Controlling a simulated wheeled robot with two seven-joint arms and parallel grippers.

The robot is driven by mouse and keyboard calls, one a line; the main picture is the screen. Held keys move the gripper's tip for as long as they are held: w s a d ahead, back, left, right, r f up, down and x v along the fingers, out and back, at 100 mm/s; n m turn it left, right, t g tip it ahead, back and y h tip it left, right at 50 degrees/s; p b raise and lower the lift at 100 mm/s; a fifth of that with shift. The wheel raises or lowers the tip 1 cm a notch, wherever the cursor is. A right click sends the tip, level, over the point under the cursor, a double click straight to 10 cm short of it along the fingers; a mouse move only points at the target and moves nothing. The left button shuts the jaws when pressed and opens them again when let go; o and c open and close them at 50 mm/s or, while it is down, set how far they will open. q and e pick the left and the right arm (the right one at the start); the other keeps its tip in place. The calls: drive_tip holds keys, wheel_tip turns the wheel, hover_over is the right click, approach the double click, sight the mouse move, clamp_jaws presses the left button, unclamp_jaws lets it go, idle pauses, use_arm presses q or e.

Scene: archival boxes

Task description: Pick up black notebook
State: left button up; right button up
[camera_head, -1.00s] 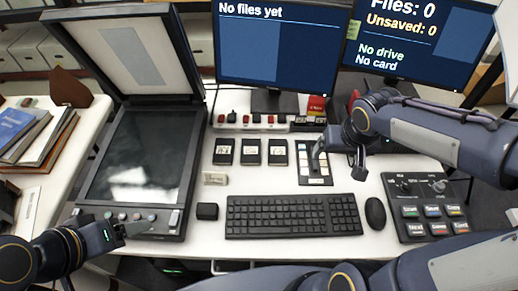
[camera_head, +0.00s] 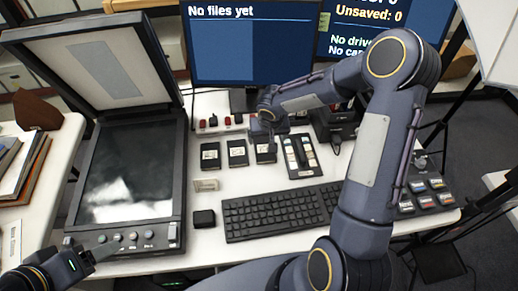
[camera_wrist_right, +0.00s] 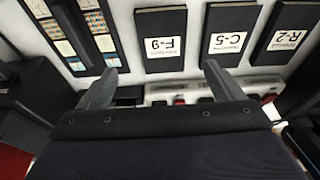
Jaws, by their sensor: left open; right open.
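Three flat black book-like items with white labels lie in a row on the white desk: left (camera_head: 210,163), middle (camera_head: 237,160) and right (camera_head: 263,158). I cannot tell which, if any, is the black notebook. In the right wrist view their upside-down labels read F-9 (camera_wrist_right: 160,22), C-5 (camera_wrist_right: 230,18) and R-2 (camera_wrist_right: 290,18). My right gripper (camera_head: 268,122) is open and empty above the far edge of the row. Its spread fingers (camera_wrist_right: 160,80) show in the wrist view by F-9 and C-5. My left gripper (camera_head: 86,260) is open at the scanner's front left.
An open scanner (camera_head: 125,160) fills the left. A keyboard (camera_head: 285,210) lies in front, with a small black block (camera_head: 204,218) beside it. A slotted tray (camera_head: 300,158) is right of the row. Monitors (camera_head: 250,45) stand behind. Books (camera_head: 25,170) lie on the left table.

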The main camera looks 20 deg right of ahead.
sight(265, 149)
drive_tip(key=x, duration=0.5)
drive_tip(key=p+x, duration=0.1)
drive_tip(key=x, duration=0.1)
drive_tip(key=shift+a+f, duration=0.25)
drive_tip(key=shift+f, duration=0.05)
drive_tip(key=c, duration=1.1)
drive_tip(key=shift+r, duration=0.1)
